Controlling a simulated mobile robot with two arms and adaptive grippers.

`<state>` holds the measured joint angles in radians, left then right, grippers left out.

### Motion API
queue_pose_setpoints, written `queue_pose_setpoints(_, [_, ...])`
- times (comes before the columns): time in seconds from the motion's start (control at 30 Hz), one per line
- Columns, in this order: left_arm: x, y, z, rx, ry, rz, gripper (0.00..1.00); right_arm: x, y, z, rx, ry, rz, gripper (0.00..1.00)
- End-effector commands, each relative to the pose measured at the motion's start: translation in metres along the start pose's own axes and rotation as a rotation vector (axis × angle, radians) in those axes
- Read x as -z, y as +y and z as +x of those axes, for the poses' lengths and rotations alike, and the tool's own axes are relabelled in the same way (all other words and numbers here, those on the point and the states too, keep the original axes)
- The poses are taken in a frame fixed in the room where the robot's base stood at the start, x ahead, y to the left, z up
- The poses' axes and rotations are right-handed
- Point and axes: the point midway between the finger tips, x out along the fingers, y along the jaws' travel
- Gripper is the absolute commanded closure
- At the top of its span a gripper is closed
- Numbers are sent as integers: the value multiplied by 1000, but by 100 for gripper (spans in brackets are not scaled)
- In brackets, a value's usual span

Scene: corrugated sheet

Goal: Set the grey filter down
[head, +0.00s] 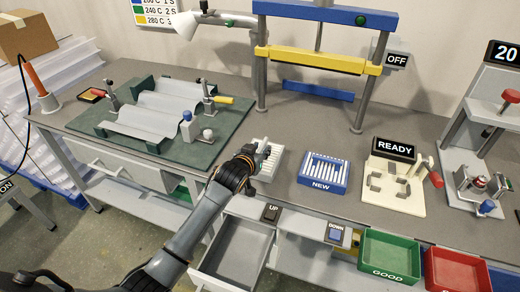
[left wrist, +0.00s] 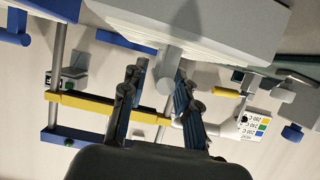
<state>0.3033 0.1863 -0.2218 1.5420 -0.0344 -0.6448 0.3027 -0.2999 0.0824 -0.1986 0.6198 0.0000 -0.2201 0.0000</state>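My left gripper (head: 249,160) is at the near left end of a small grey tray (head: 270,166) with light ribs on the bench. In the left wrist view, my left gripper (left wrist: 157,85) has its two blue-padded fingers apart. A short grey cylinder, which looks like the grey filter (left wrist: 167,66), shows between the fingertips, in front of the grey tray (left wrist: 225,30). A gap shows between the left-hand finger and the cylinder. The right-hand finger overlaps its edge, and I cannot tell whether they touch. In the head view my gripper hides the filter. My right gripper is not in view.
A blue NEW tray (head: 321,183) with white filters stands right of the grey tray. A READY fixture (head: 395,187) is further right. A green plate (head: 160,136) with a corrugated sheet lies left. The blue and yellow press (head: 318,59) stands behind. Bins hang at the front.

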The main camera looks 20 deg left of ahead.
Motion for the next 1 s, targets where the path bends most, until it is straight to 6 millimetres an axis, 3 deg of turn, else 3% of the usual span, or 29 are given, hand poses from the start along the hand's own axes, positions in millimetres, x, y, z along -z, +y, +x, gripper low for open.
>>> queue_pose_setpoints(0.33, [3, 0, -1, 0, 1, 0, 63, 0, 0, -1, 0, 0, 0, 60])
queue_pose_setpoints(0.47, [1, 0, -11, 0, 0, 0, 63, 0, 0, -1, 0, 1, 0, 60])
queue_pose_setpoints(1.0, [2, 0, -105, 0, 1, 0, 63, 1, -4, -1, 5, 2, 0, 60])
